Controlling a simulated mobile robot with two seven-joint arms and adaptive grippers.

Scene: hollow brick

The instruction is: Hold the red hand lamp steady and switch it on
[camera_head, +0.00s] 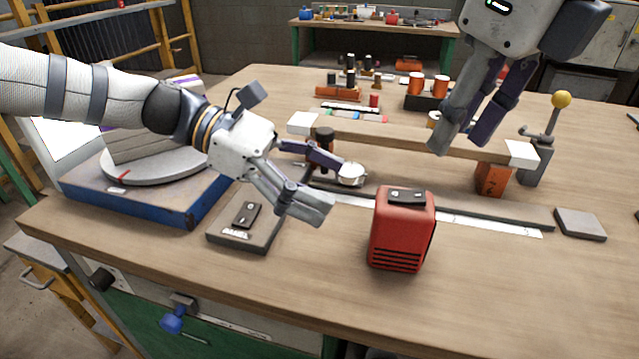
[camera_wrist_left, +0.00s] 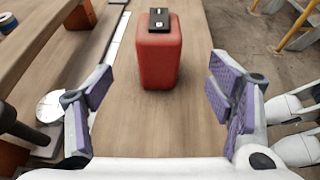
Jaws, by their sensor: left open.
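The red hand lamp (camera_head: 402,235) is a boxy red block standing upright on the workbench, with dark slots low on its front. A black switch plate (camera_head: 407,195) lies on its top. The lamp (camera_wrist_left: 158,58) stands ahead of my left gripper in the left wrist view, with the switch (camera_wrist_left: 159,20) on top. My left gripper (camera_head: 333,192) is open and empty, to the left of the lamp and apart from it. In the left wrist view its spread fingers (camera_wrist_left: 162,92) frame the space before the lamp. My right gripper (camera_head: 462,145) hangs empty above the bench, fingers apart, behind and above the lamp.
A long wooden beam (camera_head: 400,140) and a lever with a yellow knob (camera_head: 561,99) stand behind the lamp. A grey plate (camera_head: 580,224) lies right. Bench space before the lamp is clear.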

